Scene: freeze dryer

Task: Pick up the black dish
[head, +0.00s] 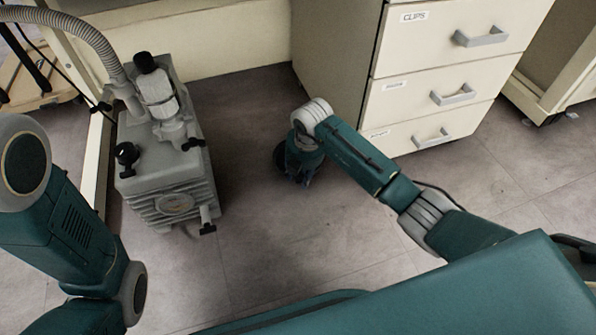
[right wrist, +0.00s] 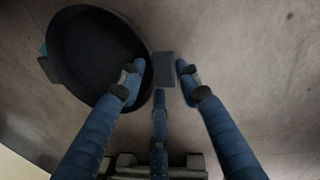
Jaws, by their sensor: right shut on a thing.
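The black dish (right wrist: 95,45) is round and deep, with a small blue tab on its left side in the right wrist view. In the head view only a dark edge of the dish (head: 280,160) shows beside my right gripper (head: 300,178), low near the floor. In the right wrist view, one finger of my right gripper (right wrist: 158,75) overlaps the dish and the others are to its right. The gripper is shut on the dish's right side; the exact contact is hard to see. My left arm is at the left, its gripper out of view.
A grey vacuum pump (head: 170,170) with a hose stands on the floor left of my right gripper. A cream drawer cabinet (head: 335,60) with handles is behind and right of it. The floor (head: 290,240) in front is clear.

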